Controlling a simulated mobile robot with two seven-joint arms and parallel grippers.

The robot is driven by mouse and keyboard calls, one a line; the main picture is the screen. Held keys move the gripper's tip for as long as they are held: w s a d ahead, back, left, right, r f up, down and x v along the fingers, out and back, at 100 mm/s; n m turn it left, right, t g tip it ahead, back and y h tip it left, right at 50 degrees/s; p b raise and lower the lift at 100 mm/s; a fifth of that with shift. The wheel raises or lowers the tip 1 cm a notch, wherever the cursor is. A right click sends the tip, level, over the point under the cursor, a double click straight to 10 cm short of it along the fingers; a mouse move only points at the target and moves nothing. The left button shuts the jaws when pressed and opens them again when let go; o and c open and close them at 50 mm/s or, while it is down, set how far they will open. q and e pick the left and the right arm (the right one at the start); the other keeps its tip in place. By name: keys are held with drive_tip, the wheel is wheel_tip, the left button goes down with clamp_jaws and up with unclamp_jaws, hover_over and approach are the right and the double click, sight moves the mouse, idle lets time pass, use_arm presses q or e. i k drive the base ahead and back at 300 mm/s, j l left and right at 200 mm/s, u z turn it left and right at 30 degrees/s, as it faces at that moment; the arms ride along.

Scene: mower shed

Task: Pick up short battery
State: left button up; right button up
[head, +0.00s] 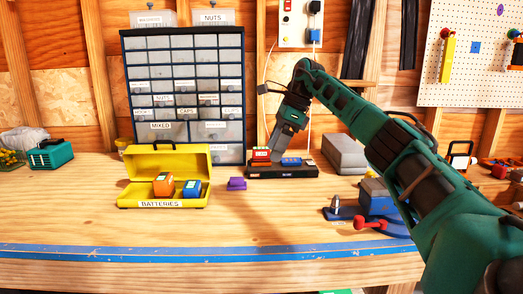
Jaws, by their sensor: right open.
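My right gripper (276,157) reaches down over the black charger-like base (296,173) at the back of the bench. Its fingers are open, between a red block (261,155) and a blue block (291,162) on that base. I cannot tell whether they touch either block. The open yellow box (133,188) marked BATTERIES holds an orange battery (163,185) and a blue battery (192,189). A small purple block (237,183) lies on the bench between box and base. Which one is the short battery is not clear. My left gripper is not in view.
A drawer cabinet (248,85) stands behind the box. A grey case (344,153) sits right of the base, and a blue vise with a red handle (380,205) stands in front, near my right arm. The bench front left of the vise is clear.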

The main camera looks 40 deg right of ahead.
sight(260, 155)
drive_tip(key=i+l, duration=0.35)
drive_tip(key=l, duration=0.15)
drive_tip(key=i+l, duration=0.35)
drive_tip(key=l, duration=0.15)
